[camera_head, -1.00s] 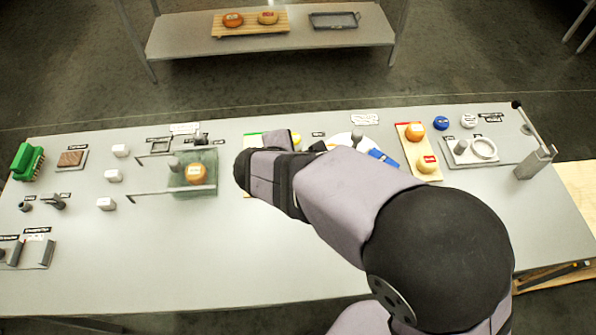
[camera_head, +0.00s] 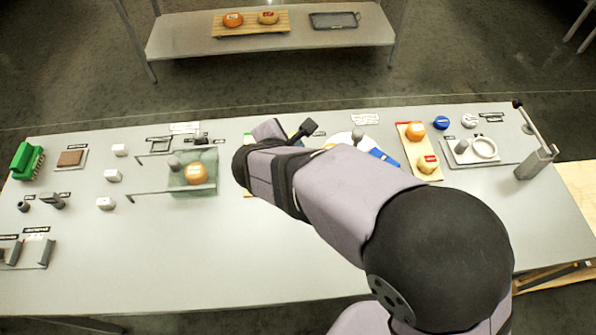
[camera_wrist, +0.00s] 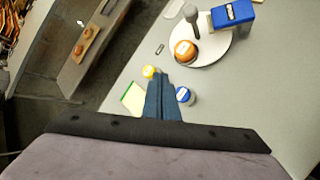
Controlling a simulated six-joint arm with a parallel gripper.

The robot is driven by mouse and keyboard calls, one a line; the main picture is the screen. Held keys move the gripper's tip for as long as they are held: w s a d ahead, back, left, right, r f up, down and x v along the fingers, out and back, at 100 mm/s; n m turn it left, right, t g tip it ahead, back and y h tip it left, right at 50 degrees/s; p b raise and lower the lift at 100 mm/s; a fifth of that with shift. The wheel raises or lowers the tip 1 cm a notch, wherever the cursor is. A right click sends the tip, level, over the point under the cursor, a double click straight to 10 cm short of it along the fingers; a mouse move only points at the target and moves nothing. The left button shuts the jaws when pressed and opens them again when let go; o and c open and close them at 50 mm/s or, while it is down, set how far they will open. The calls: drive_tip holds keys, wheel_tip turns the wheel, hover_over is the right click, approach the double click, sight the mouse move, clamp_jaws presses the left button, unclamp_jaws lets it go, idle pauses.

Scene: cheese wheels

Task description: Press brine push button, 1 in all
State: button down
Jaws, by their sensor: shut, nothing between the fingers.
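My gripper (camera_head: 306,130) shows as a dark shape past my arm, over the back middle of the table. In the wrist view its fingers (camera_wrist: 163,98) are shut together and empty, between a yellow-topped item (camera_wrist: 150,71) and a blue-topped jar (camera_wrist: 184,95); I cannot tell whether they touch either. A clear greenish tank (camera_head: 210,182) with an orange cheese wheel (camera_head: 197,174) stands left of my arm. No part is clearly readable as the brine push button. Small white blocks (camera_head: 113,175) stand left of the tank; their labels are too small to read.
A green-edged board (camera_wrist: 133,98) lies near my fingers. A lever stand (camera_head: 535,160) is at the right.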

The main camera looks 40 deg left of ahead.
drive_tip(key=shift+f+b, duration=3.35)
drive_tip(key=shift+f, duration=0.85)
drive_tip(key=shift+f+b, duration=1.3)
drive_tip(key=shift+b, duration=0.05)
drive_tip(key=shift+r, duration=0.15)
drive_tip(key=shift+r+p, duration=1.1)
drive_tip(key=shift+r, duration=0.1)
drive_tip(key=shift+r, duration=0.15)
drive_tip(key=shift+r+p, duration=2)
drive_tip(key=shift+r, duration=0.4)
